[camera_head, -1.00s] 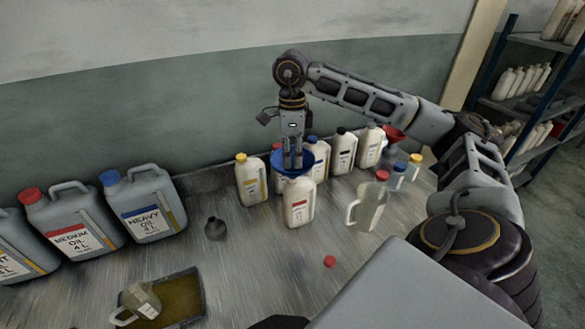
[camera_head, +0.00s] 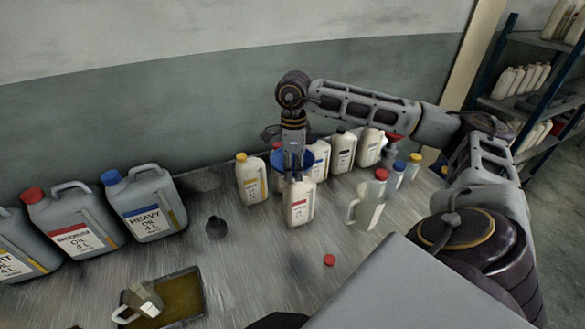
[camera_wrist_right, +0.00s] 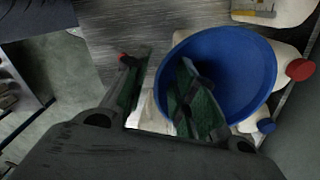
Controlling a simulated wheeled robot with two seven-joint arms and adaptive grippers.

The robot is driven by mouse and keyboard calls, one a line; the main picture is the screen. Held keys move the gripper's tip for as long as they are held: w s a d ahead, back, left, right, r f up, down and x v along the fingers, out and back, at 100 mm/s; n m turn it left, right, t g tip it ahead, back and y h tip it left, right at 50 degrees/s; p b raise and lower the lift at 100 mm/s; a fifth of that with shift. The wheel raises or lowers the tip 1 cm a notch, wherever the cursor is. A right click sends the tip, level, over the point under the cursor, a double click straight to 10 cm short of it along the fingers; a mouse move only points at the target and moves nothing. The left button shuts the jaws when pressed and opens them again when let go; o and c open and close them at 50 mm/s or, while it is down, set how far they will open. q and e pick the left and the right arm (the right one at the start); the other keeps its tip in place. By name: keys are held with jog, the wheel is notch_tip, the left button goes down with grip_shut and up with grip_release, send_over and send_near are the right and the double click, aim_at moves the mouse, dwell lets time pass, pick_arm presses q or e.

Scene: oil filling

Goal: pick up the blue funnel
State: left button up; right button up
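The blue funnel (camera_head: 279,158) is among the white oil bottles at the back of the bench, behind a front white bottle with a red label (camera_head: 298,205). What it rests on is hidden. My right gripper (camera_head: 293,172) points down at the funnel. In the right wrist view, the funnel (camera_wrist_right: 245,70) shows its round mouth. There one finger of my right gripper (camera_wrist_right: 160,68) is inside the mouth and the other is outside the rim. The fingers are apart, with the rim's near edge between them; I see no firm grip. My left gripper is not in view.
Several white bottles (camera_head: 343,152) stand close around the funnel. A clear jug (camera_head: 367,207) is at its right. Grey oil cans (camera_head: 150,212) stand at left, an oily tray (camera_head: 195,312) in front. A red cap (camera_head: 329,260) lies on open bench.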

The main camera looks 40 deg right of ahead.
grip_shut()
jog(key=shift+r, duration=0.1)
notch_tip(320, 180, up, 10)
jog(key=shift+b, duration=0.4)
dwell(0.4)
dwell(0.4)
